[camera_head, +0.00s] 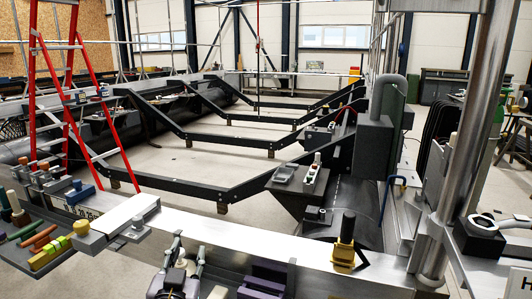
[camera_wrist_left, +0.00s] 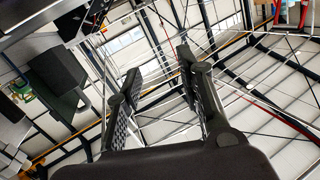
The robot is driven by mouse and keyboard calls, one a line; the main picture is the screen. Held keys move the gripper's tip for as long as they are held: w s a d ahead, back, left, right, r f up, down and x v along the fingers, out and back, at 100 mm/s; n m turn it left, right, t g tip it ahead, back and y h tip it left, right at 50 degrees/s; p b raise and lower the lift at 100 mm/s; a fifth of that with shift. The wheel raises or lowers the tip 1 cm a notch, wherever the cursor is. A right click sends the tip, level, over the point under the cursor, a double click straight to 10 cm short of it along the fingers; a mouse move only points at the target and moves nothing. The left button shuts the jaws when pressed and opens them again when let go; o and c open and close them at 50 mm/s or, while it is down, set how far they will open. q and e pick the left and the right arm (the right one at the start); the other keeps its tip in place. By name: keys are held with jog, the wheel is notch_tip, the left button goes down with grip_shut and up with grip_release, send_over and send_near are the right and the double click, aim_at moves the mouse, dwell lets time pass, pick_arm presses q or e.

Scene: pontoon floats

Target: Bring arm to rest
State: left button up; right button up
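My left gripper (camera_head: 189,250) shows at the bottom of the head view, left of centre, in front of the pale beam. In the left wrist view its two dark, ridged fingers (camera_wrist_left: 163,95) stand apart with nothing between them. It is open and empty. The left arm behind it is mostly out of the picture. My right gripper is not seen in either view.
A pale beam (camera_head: 260,250) crosses the front. Coloured tools (camera_head: 42,240) lie at the left, near a red ladder (camera_head: 85,110). A yellow-and-black tool (camera_head: 345,245) stands right of centre. Black frames (camera_head: 200,190) fill the middle; pale floor shows between them.

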pick_arm(q)
jog(key=s+a+f+g, duration=0.25)
jog(key=s+f, duration=0.35)
jog(key=f, duration=0.3)
jog(key=s+a+f+g, duration=0.1)
jog(key=s+f+g, duration=0.35)
jog(key=f, duration=0.35)
jog(key=s+f+g+h, duration=0.1)
jog(key=s+f+g, duration=0.35)
jog(key=s, duration=0.55)
jog(key=s+f+g, duration=0.3)
jog(key=s+f, duration=0.3)
jog(key=s, duration=0.4)
notch_tip(320, 180, down, 24)
jog(key=s+a+f+g, duration=0.2)
jog(key=s+a+f, duration=0.1)
jog(key=s+f, duration=1.5)
jog(key=shift+a+f+m, duration=0.15)
jog(key=shift+f+m, duration=0.05)
jog(key=shift+m, duration=0.2)
